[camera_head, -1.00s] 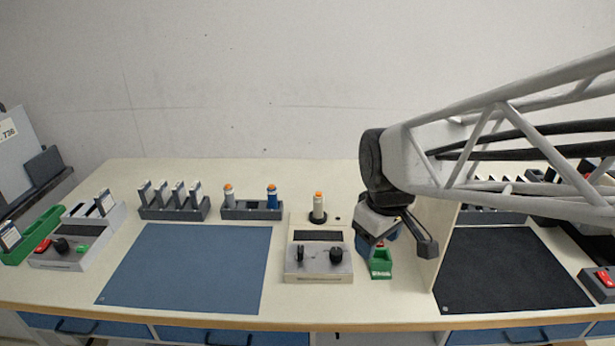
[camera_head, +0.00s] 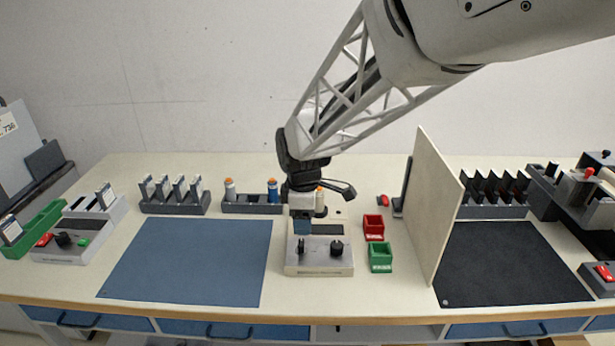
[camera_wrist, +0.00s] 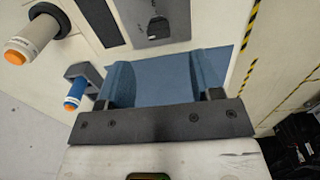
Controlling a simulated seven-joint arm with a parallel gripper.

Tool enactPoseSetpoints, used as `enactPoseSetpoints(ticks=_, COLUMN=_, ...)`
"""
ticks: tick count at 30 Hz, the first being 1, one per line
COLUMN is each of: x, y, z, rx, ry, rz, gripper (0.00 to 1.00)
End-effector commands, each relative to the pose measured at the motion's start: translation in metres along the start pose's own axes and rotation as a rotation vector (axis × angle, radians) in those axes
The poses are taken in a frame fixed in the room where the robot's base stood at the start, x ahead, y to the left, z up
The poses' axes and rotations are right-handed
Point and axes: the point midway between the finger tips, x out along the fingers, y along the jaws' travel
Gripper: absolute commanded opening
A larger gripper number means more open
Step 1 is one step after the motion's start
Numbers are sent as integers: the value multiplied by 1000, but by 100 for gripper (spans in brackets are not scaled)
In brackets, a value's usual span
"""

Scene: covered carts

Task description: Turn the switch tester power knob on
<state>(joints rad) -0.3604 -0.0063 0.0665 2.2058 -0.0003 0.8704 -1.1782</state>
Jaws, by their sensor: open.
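A grey tester box with a dark display panel (camera_head: 326,230) and two black knobs stands at the middle of the bench. Its left knob (camera_head: 300,247) is narrow and its right knob (camera_head: 336,249) is rounder; I cannot read labels or tell their settings. My gripper (camera_head: 303,228) points down over the box's upper left part, behind the left knob, and hides part of the display. In the wrist view my two blue fingers (camera_wrist: 165,75) are apart with nothing between them; the box's metal panel (camera_wrist: 165,18) shows beyond them. Another grey box (camera_head: 64,244) with a black knob stands far left.
A blue mat (camera_head: 190,265) lies left of the tester. Red (camera_head: 374,228) and green (camera_head: 380,257) bins stand to its right, then an upright divider (camera_head: 440,210). An orange-capped white cylinder (camera_wrist: 38,38) and a blue one (camera_wrist: 75,95) stand near my gripper.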

Motion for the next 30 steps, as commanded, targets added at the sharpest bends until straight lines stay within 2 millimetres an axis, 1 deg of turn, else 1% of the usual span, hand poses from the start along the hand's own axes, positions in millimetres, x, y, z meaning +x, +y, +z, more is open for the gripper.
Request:
enactPoseSetpoints(ticks=4, x=4, y=4, z=-6, rx=-31, ry=-2, rz=-5, gripper=60)
enactPoseSetpoints(ticks=15, x=5, y=4, z=-6, rx=-33, ry=-2, rz=-5, gripper=60)
enactPoseSetpoints(ticks=20, x=9, y=3, z=-6, rx=-32, ry=-2, rz=-6, gripper=60)
enactPoseSetpoints(ticks=23, x=16, y=3, z=-6, rx=-32, ry=-2, rz=-6, gripper=60)
enactPoseSetpoints(ticks=30, x=42, y=3, z=-6, rx=-32, ry=-3, rz=-7, gripper=60)
